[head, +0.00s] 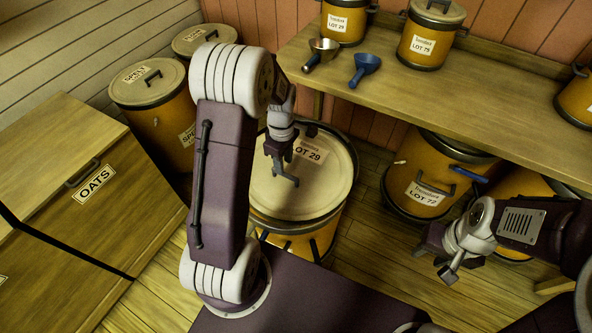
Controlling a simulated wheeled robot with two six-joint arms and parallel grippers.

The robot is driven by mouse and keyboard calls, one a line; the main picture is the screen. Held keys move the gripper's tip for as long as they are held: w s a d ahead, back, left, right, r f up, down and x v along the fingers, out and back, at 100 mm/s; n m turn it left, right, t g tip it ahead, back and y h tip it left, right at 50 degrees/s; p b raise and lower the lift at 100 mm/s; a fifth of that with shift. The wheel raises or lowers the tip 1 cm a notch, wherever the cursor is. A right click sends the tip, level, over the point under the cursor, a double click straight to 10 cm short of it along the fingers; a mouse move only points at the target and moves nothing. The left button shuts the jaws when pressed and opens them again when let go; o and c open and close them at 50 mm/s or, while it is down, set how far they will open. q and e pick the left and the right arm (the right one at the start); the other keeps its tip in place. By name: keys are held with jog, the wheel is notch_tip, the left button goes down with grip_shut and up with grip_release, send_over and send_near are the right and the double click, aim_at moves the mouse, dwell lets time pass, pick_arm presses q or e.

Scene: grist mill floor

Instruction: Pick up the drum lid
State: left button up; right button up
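The drum lid (325,190) is a wide, pale round lid with a dark rim and a "LOT 29" label (309,151). It sits on a yellow drum (291,243) on the floor, in the middle of the head view. My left gripper (283,172) points down over the lid, near its middle. It hides part of the lid, and I cannot make out the lid's handle clearly. I cannot tell whether its fingers touch anything or are open. My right gripper (448,273) hangs low at the right, away from the lid; its finger gap is unclear.
A wooden bench (460,103) at the back right holds a metal scoop (321,52), a blue scoop (365,68) and small drums. A "LOT 77" drum (412,207) stands under it. An oats bin (120,215) and lidded drums (148,84) stand left. Some floor is clear right of the lid.

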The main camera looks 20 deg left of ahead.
aim_at(285, 174)
pick_arm(q)
jog(key=shift+a+f, duration=0.15)
jog(key=shift+f, duration=0.6)
jog(key=f, duration=0.1)
jog(key=f+b, duration=0.1)
jog(key=f, duration=0.2)
jog(key=shift+d+f, duration=0.15)
jog(key=shift+d, duration=0.15)
jog(key=shift+f, duration=0.2)
grip_shut()
jog(key=shift+r, duration=0.1)
